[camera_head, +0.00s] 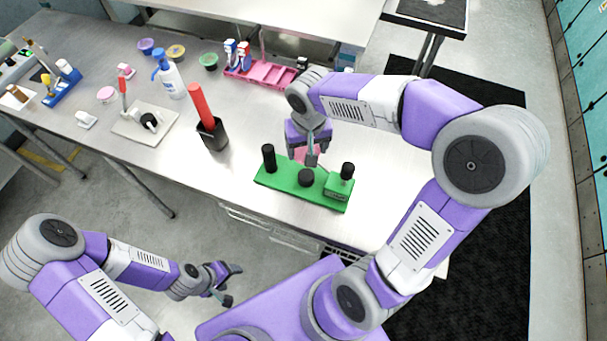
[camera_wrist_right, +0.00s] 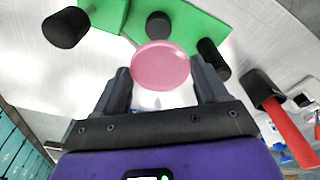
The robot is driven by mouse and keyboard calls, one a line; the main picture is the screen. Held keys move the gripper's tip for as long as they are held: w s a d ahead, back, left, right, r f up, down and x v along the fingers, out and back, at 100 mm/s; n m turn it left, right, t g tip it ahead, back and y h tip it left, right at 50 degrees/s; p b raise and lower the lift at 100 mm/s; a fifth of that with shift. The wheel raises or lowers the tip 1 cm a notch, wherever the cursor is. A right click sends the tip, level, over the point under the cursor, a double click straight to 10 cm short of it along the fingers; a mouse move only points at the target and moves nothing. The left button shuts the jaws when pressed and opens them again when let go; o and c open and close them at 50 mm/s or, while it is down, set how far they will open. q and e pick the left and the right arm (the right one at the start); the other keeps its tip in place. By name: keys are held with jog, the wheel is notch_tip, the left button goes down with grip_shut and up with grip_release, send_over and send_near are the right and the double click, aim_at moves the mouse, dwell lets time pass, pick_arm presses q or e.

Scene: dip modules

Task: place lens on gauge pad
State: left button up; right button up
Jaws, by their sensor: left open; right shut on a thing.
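My right gripper (camera_head: 311,157) is shut on a round, flat pink lens (camera_wrist_right: 160,66), which sits between the fingertips in the right wrist view. In the head view the lens (camera_head: 301,152) is partly hidden behind the gripper. Just in front of it is a green gauge block (camera_head: 272,180) with black posts, which also shows in the right wrist view (camera_wrist_right: 190,22). Its middle black round piece (camera_head: 306,177), perhaps the gauge pad, is lower than the posts at either end. I cannot tell how high the lens is. My left gripper (camera_head: 228,283) is open and empty, off the table's front edge.
A black cup holding a red stick (camera_head: 202,106) stands left of the green block. A pink rack (camera_head: 262,72), a spray bottle (camera_head: 171,78) and a white tray (camera_head: 140,124) stand farther back and left. The table is bare right of the block.

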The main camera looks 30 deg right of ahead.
jog(key=b, duration=0.1)
send_over(306, 175)
jog(key=f, duration=0.5)
jog(key=shift+s+f, duration=0.3)
jog(key=shift+w+f, duration=0.15)
jog(key=shift+f, duration=0.45)
notch_tip(306, 175, down, 3)
jog(key=shift+f+b, duration=0.15)
jog(key=shift+b, duration=0.35)
jog(key=shift+f, duration=0.1)
jog(key=o, duration=0.6)
jog(key=shift+f, duration=0.1)
jog(key=o, duration=0.4)
